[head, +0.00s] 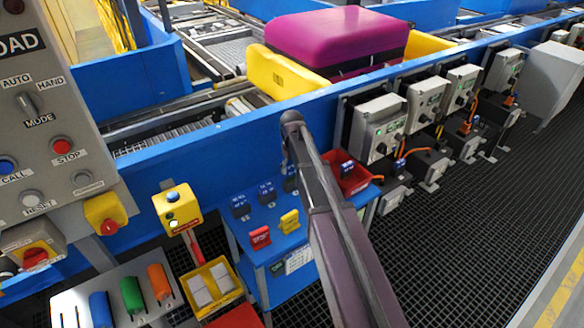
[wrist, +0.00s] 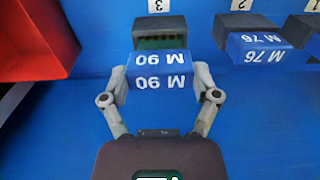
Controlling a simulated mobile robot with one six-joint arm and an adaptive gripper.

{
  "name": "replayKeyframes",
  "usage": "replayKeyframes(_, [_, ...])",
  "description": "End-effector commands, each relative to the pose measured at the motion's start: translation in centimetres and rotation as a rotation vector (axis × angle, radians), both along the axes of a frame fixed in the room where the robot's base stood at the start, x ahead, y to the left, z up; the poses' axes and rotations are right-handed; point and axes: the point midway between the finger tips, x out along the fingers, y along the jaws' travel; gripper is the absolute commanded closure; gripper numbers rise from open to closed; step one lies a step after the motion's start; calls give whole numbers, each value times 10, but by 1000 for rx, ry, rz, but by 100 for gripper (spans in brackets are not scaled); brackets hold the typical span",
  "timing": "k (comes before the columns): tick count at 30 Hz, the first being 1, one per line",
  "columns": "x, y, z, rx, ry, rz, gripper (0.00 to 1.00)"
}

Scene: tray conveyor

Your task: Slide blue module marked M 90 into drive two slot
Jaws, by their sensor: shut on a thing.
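In the wrist view my gripper (wrist: 160,85) is shut on the blue module marked M 90 (wrist: 160,70), one finger on each side. The lettering appears upside down. The module sits right at a dark holder labelled 3 (wrist: 158,27), with a green strip showing between them; I cannot tell if they touch. In the head view my arm hides the gripper. Grey drive boxes line the conveyor side, such as one at the near end (head: 378,128); I cannot read which is drive two.
Holder 2 (wrist: 232,25) has a blue M 76 module (wrist: 256,45); another stands at holder 1. A red bin (wrist: 38,35) is close by, also visible in the head view (head: 364,181). Red (head: 260,238) and yellow (head: 289,221) modules stand on the blue table (head: 257,254).

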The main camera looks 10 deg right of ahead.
Motion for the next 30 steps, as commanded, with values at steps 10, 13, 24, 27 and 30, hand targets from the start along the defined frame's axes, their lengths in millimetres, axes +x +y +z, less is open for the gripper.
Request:
replayKeyframes(10, [0, 0, 9, 0, 0, 0, 69])
replayKeyframes(13, [0, 0, 11, 0, 0, 0, 69])
replayKeyframes(24, [0, 0, 18, 0, 0, 0, 69])
replayKeyframes(27, [0, 0, 20, 0, 0, 0, 69])
replayKeyframes(30, [0, 0, 20, 0, 0, 0, 69])
